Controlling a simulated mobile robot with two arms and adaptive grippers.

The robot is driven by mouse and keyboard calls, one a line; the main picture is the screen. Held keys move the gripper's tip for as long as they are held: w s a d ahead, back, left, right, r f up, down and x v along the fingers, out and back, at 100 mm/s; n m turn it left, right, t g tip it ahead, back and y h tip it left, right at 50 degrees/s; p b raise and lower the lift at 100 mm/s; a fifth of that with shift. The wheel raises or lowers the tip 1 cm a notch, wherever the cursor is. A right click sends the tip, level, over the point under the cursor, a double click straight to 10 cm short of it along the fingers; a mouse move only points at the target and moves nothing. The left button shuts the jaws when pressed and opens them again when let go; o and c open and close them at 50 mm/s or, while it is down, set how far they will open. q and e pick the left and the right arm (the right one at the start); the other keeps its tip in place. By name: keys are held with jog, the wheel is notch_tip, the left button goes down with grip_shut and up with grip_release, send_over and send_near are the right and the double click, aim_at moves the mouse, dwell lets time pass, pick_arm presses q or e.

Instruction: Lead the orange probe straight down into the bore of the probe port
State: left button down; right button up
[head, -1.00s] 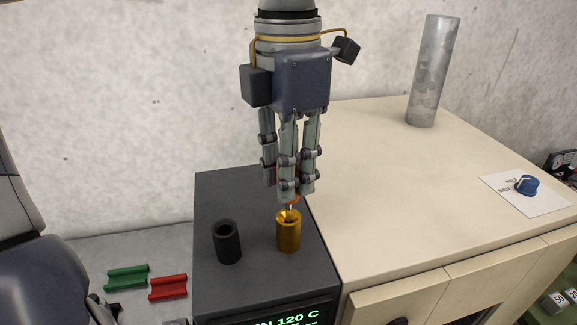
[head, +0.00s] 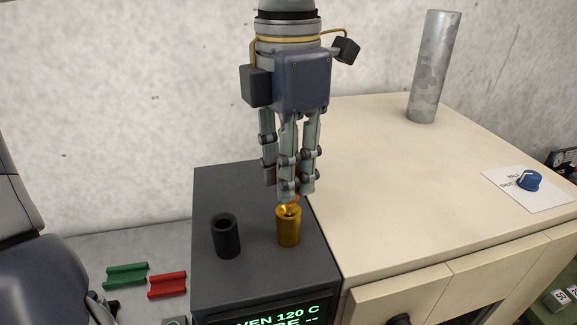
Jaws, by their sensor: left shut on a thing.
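My left gripper (head: 292,194) hangs straight down from the top middle, its fingers shut on the orange probe (head: 296,199). Only a little orange shows between and below the fingertips. A brass-coloured cylinder with an open top, seemingly the probe port (head: 288,228), stands upright on the dark box directly below the fingertips. The probe's thin tip is at the mouth of its bore; how deep it sits I cannot tell. My right gripper is not in view.
A black hollow cylinder (head: 226,237) stands left of the brass one on the dark box (head: 215,187), whose front display reads 120 C. Green (head: 127,274) and red (head: 167,285) holders lie lower left. A grey metal cylinder (head: 428,68) and a blue knob (head: 530,181) are on the cream cabinet (head: 390,165).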

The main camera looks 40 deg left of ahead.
pick_arm(q)
jog(key=shift+f+b, duration=0.95)
jog(key=shift+f, duration=0.15)
dwell(0.4)
jog(key=c, duration=1.3)
grip_release()
jog(key=o, duration=0.6)
jog(key=shift+c, duration=0.2)
jog(key=shift+r+p, duration=2.95)
jog(key=shift+r, duration=0.85)
jog(key=shift+f, duration=0.15)
